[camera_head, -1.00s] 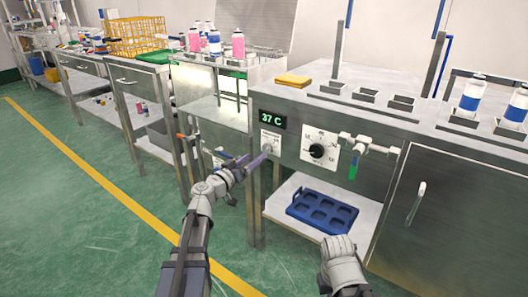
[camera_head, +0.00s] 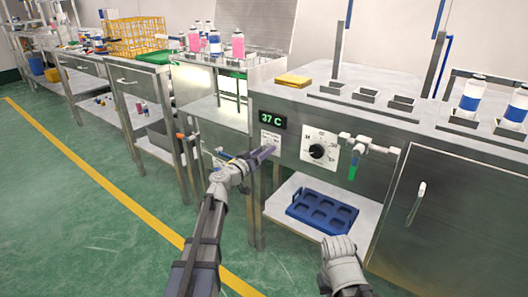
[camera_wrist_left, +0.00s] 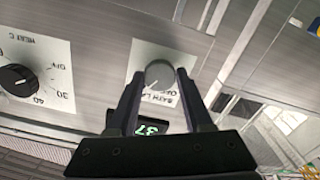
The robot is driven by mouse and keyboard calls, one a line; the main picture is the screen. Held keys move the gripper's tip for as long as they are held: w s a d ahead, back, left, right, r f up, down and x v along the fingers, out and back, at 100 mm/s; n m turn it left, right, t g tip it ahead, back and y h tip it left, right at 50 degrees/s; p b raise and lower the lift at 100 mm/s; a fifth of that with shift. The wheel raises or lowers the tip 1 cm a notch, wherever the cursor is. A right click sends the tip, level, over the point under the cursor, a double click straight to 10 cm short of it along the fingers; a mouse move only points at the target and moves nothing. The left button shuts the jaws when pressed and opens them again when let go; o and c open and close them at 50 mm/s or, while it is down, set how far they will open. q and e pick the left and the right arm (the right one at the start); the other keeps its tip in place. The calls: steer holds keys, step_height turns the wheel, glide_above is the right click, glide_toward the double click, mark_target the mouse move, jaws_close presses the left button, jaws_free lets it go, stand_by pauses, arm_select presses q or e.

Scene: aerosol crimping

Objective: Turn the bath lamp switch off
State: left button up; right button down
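The bath lamp switch is a round grey knob (camera_wrist_left: 160,74) on a white label plate (camera_wrist_left: 165,62) that shows part of "BATH LA" and "OFF" upside down in the left wrist view. In the head view the plate (camera_head: 270,138) shows on the front panel, with the knob hidden behind my fingers. My left gripper (camera_head: 270,152) is at the panel. In the left wrist view its fingers (camera_wrist_left: 160,80) are apart, one on each side of the knob; I cannot tell if they touch it. My right gripper (camera_head: 338,248) is low at the front; its fingers cannot be made out.
A black dial (camera_head: 317,151) sits right of the switch, with a green "37 C" display (camera_head: 272,120) above. A valve pipe (camera_head: 368,144) juts out further right. A blue rack (camera_head: 322,210) lies on the lower shelf. Open green floor (camera_head: 90,215) lies left.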

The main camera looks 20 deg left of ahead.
arm_select(q)
jaws_close()
steer(key=shift+n, duration=0.4)
steer(key=n, duration=1.1)
steer(key=shift+a+f, duration=0.1)
steer(key=shift+f, duration=0.05)
steer(key=shift+n, duration=0.3)
stand_by(0.3)
steer(key=shift+o, duration=2.3)
jaws_free()
